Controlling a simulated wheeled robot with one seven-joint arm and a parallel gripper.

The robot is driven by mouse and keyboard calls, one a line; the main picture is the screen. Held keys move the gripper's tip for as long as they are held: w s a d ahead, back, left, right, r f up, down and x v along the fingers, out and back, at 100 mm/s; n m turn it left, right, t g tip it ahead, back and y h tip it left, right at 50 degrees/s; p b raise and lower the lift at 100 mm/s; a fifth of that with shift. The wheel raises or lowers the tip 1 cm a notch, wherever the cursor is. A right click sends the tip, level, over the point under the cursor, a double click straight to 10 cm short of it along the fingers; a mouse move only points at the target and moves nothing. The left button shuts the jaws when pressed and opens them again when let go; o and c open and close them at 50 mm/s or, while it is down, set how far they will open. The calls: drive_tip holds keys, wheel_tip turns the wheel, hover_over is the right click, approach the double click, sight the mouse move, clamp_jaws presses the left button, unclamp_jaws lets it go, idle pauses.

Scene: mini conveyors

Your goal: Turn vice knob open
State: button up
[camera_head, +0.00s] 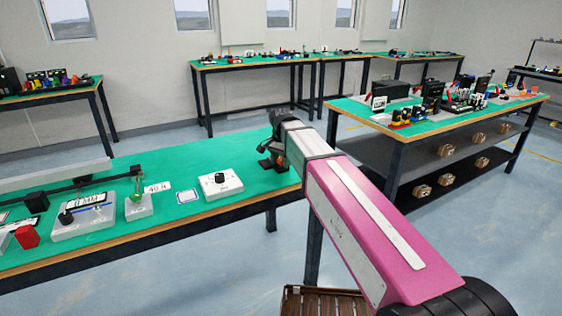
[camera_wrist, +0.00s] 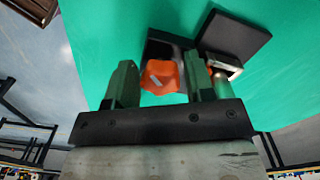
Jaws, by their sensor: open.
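The vice is mostly hidden behind my gripper (camera_head: 276,145) in the head view; a black piece with a bit of orange (camera_head: 268,163) shows below it on the green table. In the wrist view, an orange knob-like part (camera_wrist: 160,78) with a pale mark lies between the two fingers of my open gripper (camera_wrist: 164,76). I cannot tell whether the fingers touch it. Black flat parts (camera_wrist: 234,36) are behind it, and a metal and orange part (camera_wrist: 225,65) is by the right finger.
The green table (camera_head: 245,165) carries a white box with a black knob (camera_head: 220,185) left of my gripper, and further left another white box (camera_head: 82,220) and a red block (camera_head: 26,237). A second table (camera_head: 440,130) with several devices stands to the right, across open floor.

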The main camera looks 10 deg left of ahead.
drive_tip(key=c, duration=0.7)
drive_tip(key=shift+o, duration=0.2)
drive_tip(key=shift+n, duration=0.4)
drive_tip(key=n, duration=0.4)
drive_tip(key=shift+d, duration=0.1)
drive_tip(key=n, duration=0.4)
drive_tip(key=shift+d+n, duration=0.1)
drive_tip(key=shift+n, duration=0.2)
drive_tip(key=n, duration=0.4)
drive_tip(key=shift+d, duration=0.1)
drive_tip(key=n, duration=0.4)
drive_tip(key=shift+w, duration=0.15)
drive_tip(key=shift+n, duration=0.4)
